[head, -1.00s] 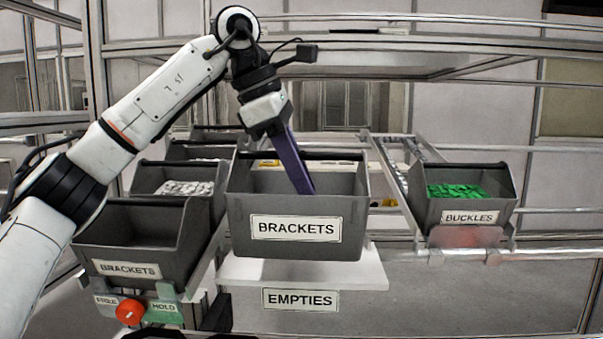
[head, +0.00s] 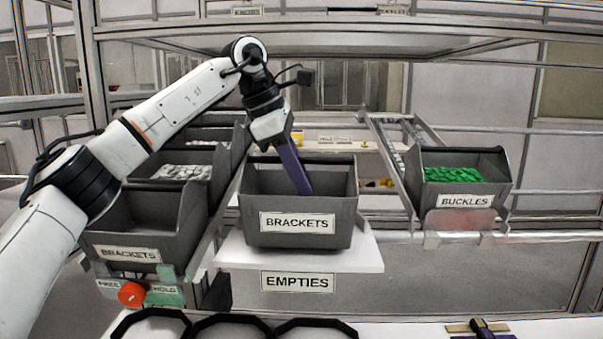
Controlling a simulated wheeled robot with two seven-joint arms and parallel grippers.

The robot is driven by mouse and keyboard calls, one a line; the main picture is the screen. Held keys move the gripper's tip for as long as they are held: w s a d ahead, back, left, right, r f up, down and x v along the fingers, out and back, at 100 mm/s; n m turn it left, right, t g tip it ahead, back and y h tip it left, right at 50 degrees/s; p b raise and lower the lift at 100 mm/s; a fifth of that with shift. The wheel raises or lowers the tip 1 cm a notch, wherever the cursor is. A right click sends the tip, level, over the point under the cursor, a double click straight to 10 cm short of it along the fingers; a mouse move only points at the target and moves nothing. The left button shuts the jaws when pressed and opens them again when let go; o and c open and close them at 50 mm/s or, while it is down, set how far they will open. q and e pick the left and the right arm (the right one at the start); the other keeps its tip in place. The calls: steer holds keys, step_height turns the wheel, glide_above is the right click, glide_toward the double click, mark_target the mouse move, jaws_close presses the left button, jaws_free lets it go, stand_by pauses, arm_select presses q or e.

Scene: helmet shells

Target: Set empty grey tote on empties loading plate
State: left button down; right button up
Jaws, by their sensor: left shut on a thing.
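The grey tote (head: 252,220) with a BRACKETS label is upright, and the inside that shows looks empty. My left gripper (head: 300,183) comes down from above, with a purple finger inside the tote against its back wall, shut on the tote. The white loading plate (head: 363,258) with an EMPTIES label (head: 297,282) is directly under the tote. The tote's underside is at or just above the plate; I cannot tell whether it touches. My right gripper is not in view.
Another grey BRACKETS tote (head: 150,215) stands close on the left, above a red knob (head: 131,293). A BUCKLES tote (head: 465,180) with green parts stands on the right rack. Black rings (head: 230,322) and a purple and tan item (head: 482,328) lie on the front table.

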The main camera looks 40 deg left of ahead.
arm_select(q)
steer(key=shift+f, duration=0.35)
steer(key=shift+f+b, duration=0.35)
steer(key=shift+f, duration=0.05)
steer(key=c, duration=1.7)
jaws_free()
steer(key=shift+c, duration=0.2)
steer(key=p+v, duration=0.1)
steer(key=v, duration=0.9)
steer(key=shift+r, duration=0.2)
